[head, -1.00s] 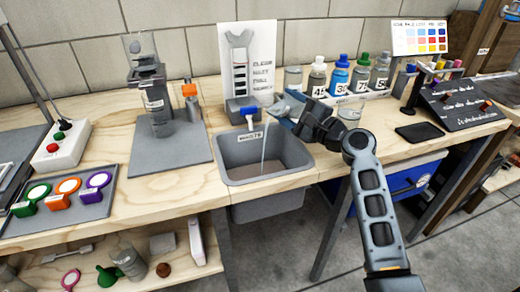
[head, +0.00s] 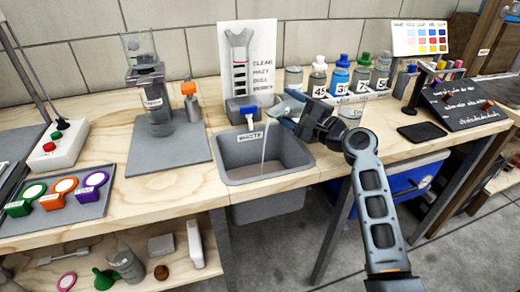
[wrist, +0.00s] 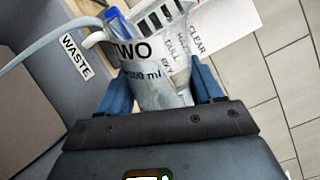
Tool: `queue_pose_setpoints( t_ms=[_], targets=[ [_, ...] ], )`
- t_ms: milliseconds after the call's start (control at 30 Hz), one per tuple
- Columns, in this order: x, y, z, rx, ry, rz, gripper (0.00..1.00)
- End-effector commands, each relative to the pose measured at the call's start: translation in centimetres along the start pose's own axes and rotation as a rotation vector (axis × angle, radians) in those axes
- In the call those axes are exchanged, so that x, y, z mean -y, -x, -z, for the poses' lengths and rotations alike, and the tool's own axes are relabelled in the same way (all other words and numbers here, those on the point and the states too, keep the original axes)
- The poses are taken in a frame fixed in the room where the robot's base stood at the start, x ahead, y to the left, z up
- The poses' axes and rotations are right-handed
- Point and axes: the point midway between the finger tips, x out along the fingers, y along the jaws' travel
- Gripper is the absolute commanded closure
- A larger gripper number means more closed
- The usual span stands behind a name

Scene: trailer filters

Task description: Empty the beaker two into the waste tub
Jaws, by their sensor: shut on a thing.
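Beaker two (wrist: 155,75), clear with a black TWO label, is in my gripper (wrist: 160,95); its blue fingers close on it from both sides. In the head view, the beaker (head: 290,105) is tipped to the left over the right rear edge of the waste tub (head: 266,180). A thin, pale stream (head: 263,155) runs from its lip down into the grey tub, which is set in the bench and labelled WASTE. The stream also shows curving left in the wrist view (wrist: 40,48). How much liquid is left in the beaker is hard to tell.
A blue-tapped container (head: 242,110) and a white gauge board (head: 247,60) stand behind the tub. Several labelled bottles (head: 340,78) stand at the back right. A grey stand (head: 155,100) is on the left. A clear vessel (head: 352,112) stands just right of my gripper.

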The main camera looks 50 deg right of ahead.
Motion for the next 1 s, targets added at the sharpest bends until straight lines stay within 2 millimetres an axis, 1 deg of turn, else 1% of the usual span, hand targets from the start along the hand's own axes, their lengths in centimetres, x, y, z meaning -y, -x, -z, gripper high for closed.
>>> queue_pose_setpoints(
  t_ms=[1000],
  targets=[
    [-0.29, 0.02, -0.18, 0.006, 0.078, 0.000, 0.77]
  ],
)
